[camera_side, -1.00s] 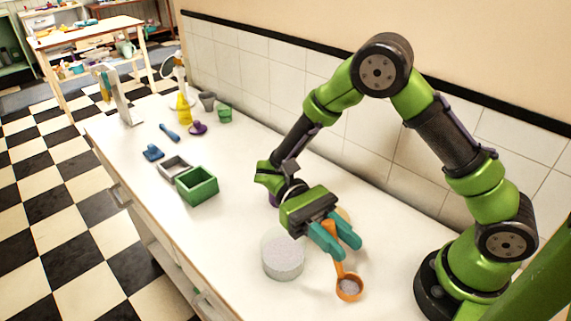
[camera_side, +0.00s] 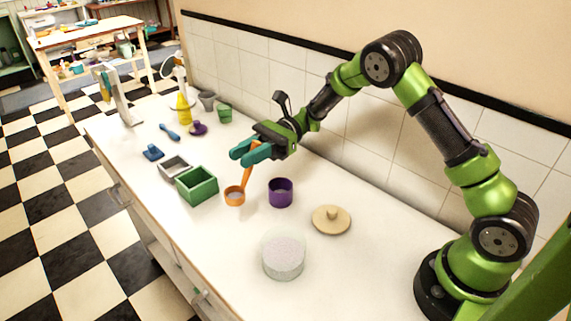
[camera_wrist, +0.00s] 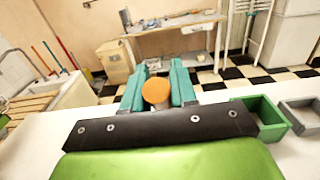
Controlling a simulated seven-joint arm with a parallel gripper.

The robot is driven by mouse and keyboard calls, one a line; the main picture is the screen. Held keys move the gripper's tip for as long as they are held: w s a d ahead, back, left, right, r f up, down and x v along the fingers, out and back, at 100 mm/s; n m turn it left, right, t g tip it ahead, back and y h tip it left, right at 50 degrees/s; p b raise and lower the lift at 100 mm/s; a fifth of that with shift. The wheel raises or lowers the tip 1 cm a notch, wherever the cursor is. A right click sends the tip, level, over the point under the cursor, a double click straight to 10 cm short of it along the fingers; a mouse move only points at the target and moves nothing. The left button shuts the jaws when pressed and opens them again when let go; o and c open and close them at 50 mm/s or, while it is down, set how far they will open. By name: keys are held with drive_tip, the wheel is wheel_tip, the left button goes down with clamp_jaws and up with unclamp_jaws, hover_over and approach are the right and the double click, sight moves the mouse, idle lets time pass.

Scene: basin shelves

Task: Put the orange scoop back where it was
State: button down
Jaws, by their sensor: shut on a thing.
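The orange scoop (camera_side: 235,196) hangs from my gripper (camera_side: 250,152) in the side view, its handle tilted between the teal fingers. Its round bowl is low over the counter beside the green box; I cannot tell whether it touches the counter. The bowl appears to hold something greyish. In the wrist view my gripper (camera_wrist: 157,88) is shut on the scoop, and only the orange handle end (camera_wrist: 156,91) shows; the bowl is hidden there.
The green box (camera_side: 197,186) and grey box (camera_side: 174,167) stand left of the scoop. A purple cup (camera_side: 281,192) is to its right. A pale-filled clear container (camera_side: 283,257) and tan lid (camera_side: 331,219) are nearer. Small blue, yellow and purple things lie farther back.

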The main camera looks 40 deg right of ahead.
sight(242, 188)
drive_tip(key=shift+w+d+f, duration=0.2)
drive_tip(key=shift+d+f, duration=0.05)
drive_tip(key=shift+f, duration=3.35)
drive_tip(key=shift+f, duration=0.55)
drive_tip(key=shift+c, duration=1.7)
unclamp_jaws()
drive_tip(key=shift+d, duration=0.1)
drive_tip(key=shift+d, duration=2.85)
